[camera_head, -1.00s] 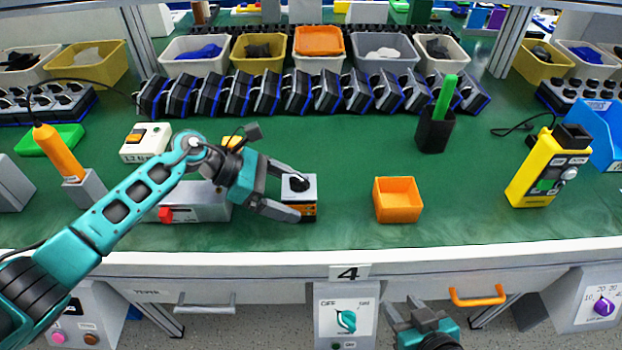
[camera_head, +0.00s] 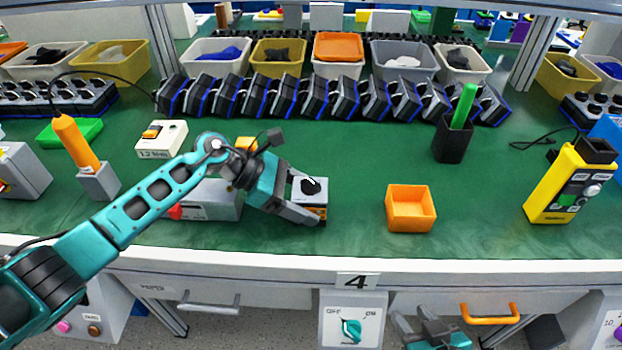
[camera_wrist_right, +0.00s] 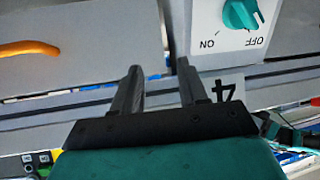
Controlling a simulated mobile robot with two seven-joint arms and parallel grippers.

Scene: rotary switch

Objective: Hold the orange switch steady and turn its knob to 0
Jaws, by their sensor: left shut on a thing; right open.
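The orange switch (camera_head: 314,199) is a small box with a pale top, a black knob (camera_head: 311,186) on that top and an orange lower side. It stands on the green bench, left of the orange bin. My left gripper (camera_head: 306,200) is shut on the switch from the left, one finger on its near side; the far finger is partly hidden. My right gripper (camera_head: 424,322) is low in front of the bench edge, below the worktop and away from the switch. In the right wrist view its two fingers (camera_wrist_right: 158,85) are apart with nothing between them. The knob's setting is too small to read.
An empty orange bin (camera_head: 411,225) and a black holder (camera_head: 452,140) with a green stick stand right of the switch. A yellow device (camera_head: 556,186) is further right. A panel with a teal knob (camera_head: 351,331) hangs below the bench, near my right gripper.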

